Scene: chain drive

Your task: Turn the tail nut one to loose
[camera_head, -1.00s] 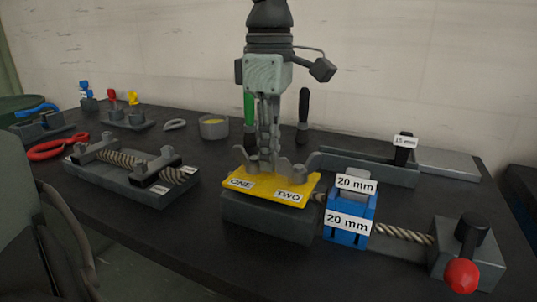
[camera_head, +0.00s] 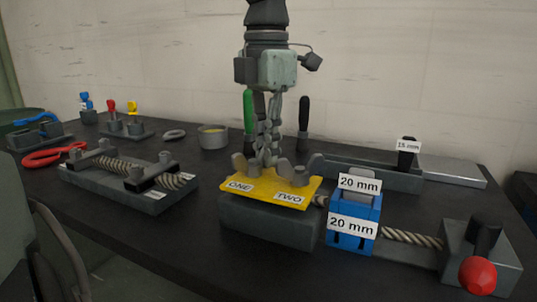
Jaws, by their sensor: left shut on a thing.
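A yellow plate (camera_head: 262,192) labelled ONE and TWO lies on a dark grey block (camera_head: 268,223) in the middle of the table. Tail nut one (camera_head: 239,165), a grey wing nut, stands at the plate's left, behind the ONE label. A second wing nut (camera_head: 300,172) stands behind the TWO label. My left gripper (camera_head: 266,160) points straight down from above and is shut on tail nut one. Its fingers hide part of that nut, while the left wing shows beside them. My right gripper is not in view.
Another rod fixture (camera_head: 115,185) lies left. Green (camera_head: 249,108) and black (camera_head: 303,115) handles stand behind the gripper.

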